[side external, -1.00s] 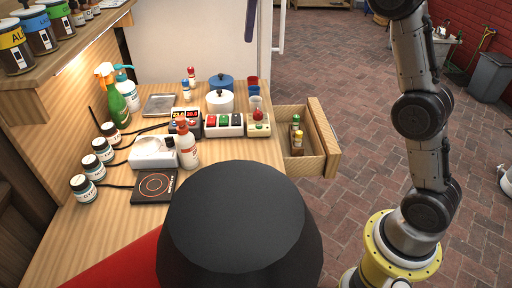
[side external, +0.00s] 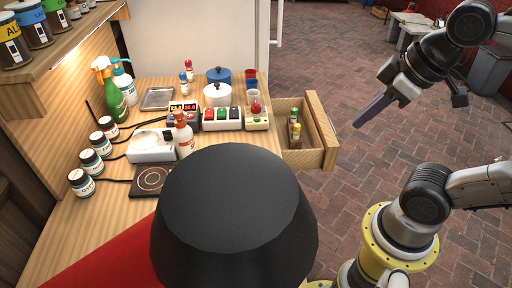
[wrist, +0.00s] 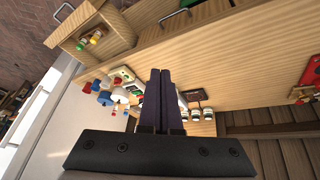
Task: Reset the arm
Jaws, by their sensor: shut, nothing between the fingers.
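My gripper (side external: 359,123) hangs over the brick floor to the right of the workbench, clear of everything. Its dark purple fingers are together and empty, pointing down and to the left in the side view. In the wrist view the closed fingers (wrist: 160,74) stand upright in the middle, with the bench tilted beyond them. My arm is bent at the upper right of the side view.
An open drawer (side external: 328,142) juts from the bench's right end with small bottles (side external: 295,131) inside. The bench holds a hotplate (side external: 153,180), white pot (side external: 217,95), spray bottle (side external: 110,92) and several jars. A large black rounded object (side external: 232,215) fills the foreground.

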